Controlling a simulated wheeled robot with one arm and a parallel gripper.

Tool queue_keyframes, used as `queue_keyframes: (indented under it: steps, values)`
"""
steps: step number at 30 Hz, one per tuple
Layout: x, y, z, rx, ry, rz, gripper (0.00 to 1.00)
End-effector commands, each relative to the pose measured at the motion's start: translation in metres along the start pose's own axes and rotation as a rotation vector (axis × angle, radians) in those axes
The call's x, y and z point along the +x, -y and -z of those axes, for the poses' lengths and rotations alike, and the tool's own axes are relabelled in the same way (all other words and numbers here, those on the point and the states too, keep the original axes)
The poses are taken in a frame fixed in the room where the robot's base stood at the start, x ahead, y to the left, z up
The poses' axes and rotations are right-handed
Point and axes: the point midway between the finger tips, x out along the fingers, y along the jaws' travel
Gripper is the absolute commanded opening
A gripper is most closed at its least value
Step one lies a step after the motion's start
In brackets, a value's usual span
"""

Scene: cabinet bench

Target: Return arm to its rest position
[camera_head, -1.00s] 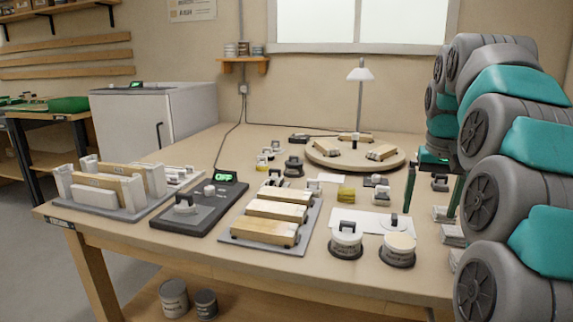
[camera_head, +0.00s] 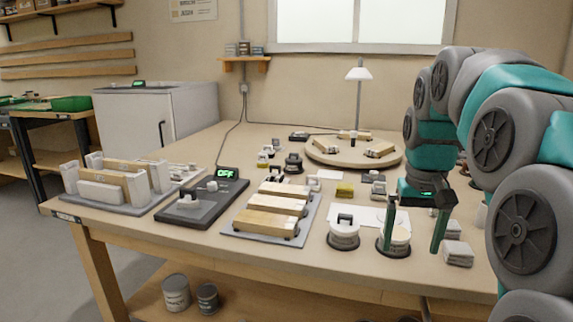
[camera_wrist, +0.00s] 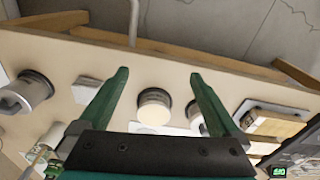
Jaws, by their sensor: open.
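My gripper (camera_head: 412,248) hangs with its two green fingers apart and pointing down, over the right part of the bench near its front edge. Nothing is between the fingers. My arm arches from the right side of the head view down to it. In the head view the left finger overlaps a pale-topped round pot (camera_head: 402,241); I cannot tell the height gap. In the wrist view my gripper (camera_wrist: 158,73) is open, with a round pale-topped pot (camera_wrist: 155,112) showing between the fingers, apart from them.
The bench (camera_head: 290,265) holds a handled pot (camera_head: 344,235), a plate of wooden blocks (camera_head: 265,240), a device reading OFF (camera_head: 200,205), a wooden rack (camera_head: 110,188) and a round turntable (camera_head: 325,156). Small blocks (camera_head: 458,253) lie to the gripper's right. A lamp (camera_head: 358,75) stands behind.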

Motion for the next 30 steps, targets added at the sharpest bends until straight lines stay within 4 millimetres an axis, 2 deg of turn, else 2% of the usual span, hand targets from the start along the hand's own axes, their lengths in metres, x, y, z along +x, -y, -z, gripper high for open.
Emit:
queue_keyframes:
  steps: [9,15,21,24,27,30]
  values:
    - [0.054,0.033,-0.104,-0.093,0.079,-0.001,0.99]
    - [0.094,0.043,-0.175,-0.13,0.125,-0.002,0.99]
    - [0.136,0.044,-0.245,-0.151,0.173,-0.004,0.99]
    - [0.152,0.043,-0.272,-0.154,0.191,-0.004,0.99]
    - [0.163,0.042,-0.288,-0.156,0.201,-0.004,0.99]
    - [0.168,0.042,-0.296,-0.157,0.205,-0.004,0.99]
